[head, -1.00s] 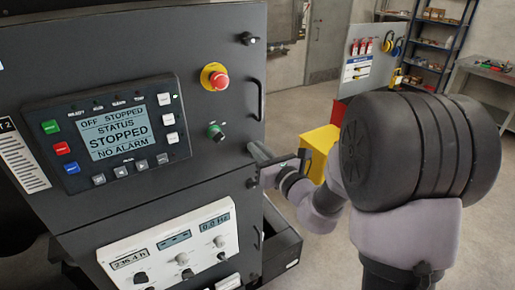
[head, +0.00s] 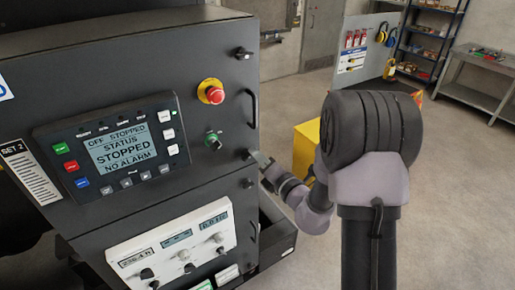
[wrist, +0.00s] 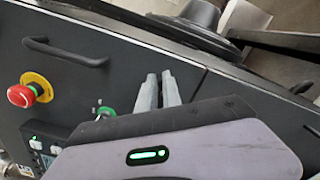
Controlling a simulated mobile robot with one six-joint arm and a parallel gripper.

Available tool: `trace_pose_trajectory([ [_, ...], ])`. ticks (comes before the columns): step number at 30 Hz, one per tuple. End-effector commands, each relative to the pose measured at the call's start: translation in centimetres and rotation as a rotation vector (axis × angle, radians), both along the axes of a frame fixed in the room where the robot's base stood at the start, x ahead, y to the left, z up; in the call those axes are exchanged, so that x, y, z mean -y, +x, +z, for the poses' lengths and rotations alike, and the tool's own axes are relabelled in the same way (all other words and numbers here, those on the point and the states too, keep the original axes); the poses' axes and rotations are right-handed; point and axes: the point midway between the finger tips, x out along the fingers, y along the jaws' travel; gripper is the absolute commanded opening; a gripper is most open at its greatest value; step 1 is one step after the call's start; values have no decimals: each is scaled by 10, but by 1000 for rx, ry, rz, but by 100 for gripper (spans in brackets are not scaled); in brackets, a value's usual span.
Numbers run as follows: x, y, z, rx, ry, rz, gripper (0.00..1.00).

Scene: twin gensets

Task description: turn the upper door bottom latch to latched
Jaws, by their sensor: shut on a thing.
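The upper door (head: 222,120) of the dark cabinet carries its bottom latch (head: 250,154), a small dark knob near the door's lower right edge. My gripper (head: 259,158) is at this latch, reaching in from the right. In the wrist view my gripper (wrist: 158,82) has its two grey fingers close together against the dark panel, shut on the latch. The latch itself is hidden by the fingers there, so its angle cannot be told.
A red emergency stop (head: 211,91) and a green-ringed switch (head: 213,140) sit left of the latch. The door handle (head: 252,106) stands out above it. Another latch (head: 249,183) is just below. A yellow box (head: 306,150) stands behind my arm.

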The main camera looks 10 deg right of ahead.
Motion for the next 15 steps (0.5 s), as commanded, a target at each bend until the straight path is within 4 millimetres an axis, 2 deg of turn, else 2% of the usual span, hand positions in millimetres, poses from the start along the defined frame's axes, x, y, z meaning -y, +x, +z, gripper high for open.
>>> trace_pose_trajectory([
  [15,0,-1,-11,-142,395,7,0],
])
